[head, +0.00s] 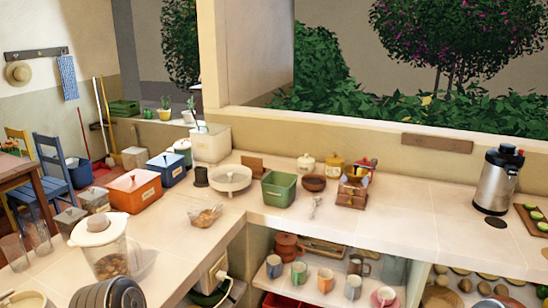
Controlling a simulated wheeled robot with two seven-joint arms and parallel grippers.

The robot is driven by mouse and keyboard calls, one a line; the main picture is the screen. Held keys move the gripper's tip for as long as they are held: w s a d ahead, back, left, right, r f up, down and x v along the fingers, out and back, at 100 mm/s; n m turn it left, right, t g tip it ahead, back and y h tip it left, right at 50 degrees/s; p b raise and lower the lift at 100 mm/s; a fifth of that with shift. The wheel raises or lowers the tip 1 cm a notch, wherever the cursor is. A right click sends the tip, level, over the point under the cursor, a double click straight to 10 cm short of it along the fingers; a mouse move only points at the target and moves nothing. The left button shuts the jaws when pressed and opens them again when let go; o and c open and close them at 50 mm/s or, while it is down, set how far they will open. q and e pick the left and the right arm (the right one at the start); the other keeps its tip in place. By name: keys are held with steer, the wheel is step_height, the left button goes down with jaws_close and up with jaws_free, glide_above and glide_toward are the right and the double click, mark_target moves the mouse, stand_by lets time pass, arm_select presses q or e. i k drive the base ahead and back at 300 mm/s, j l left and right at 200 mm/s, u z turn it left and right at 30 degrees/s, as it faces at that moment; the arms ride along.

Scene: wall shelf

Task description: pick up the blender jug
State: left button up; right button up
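The blender jug (111,261) is clear, with a white lid and a handle on its right side. It stands upright on the left part of the counter and holds brown pieces in its lower half. Neither my left nor my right gripper shows in the head view. A dark grey rounded part (108,296) at the bottom edge, just in front of the jug, is cut off by the frame; I cannot tell what it is.
Clear glasses (15,252) stand left of the jug. A glass bowl (205,216), an orange box (135,190) and a blue box (167,169) stand behind it. A white counter (385,215) runs right, with a steel appliance (494,183). Mugs (325,280) stand on the shelf below.

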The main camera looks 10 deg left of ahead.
mark_target(111, 260)
steer(key=u, duration=1.3)
